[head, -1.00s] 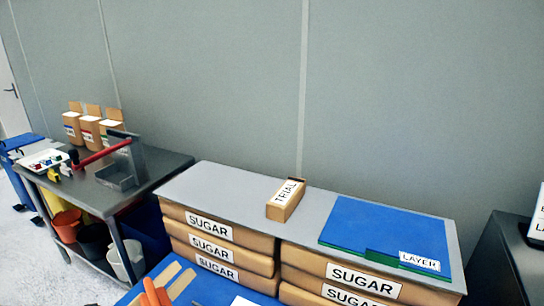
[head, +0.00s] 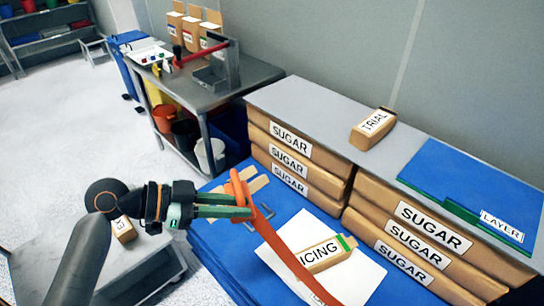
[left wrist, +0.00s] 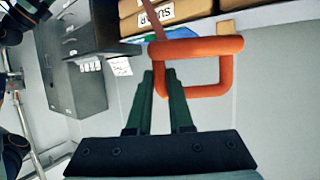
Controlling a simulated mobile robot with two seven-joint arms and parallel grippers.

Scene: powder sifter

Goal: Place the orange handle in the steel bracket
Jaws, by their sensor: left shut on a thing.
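My left gripper (head: 247,205) is shut on the orange handle (head: 281,250) above the blue-topped table. The handle is a long bar with a loop at its upper end, slanting down to the right. In the left wrist view the orange loop (left wrist: 205,45) is at the tips of my left fingers (left wrist: 152,82). A grey steel bracket (head: 233,65), with an upright plate and a low box part, stands on the steel side table at the back. A red bar is beside it. My right gripper is not in view.
The blue table (head: 205,250) holds wooden sticks, white paper (head: 360,280) and an ICING pack (head: 318,257). Stacked SUGAR bags (head: 290,140) stand behind it. Bins sit under the steel side table (head: 262,73). Open floor (head: 80,130) lies to the left.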

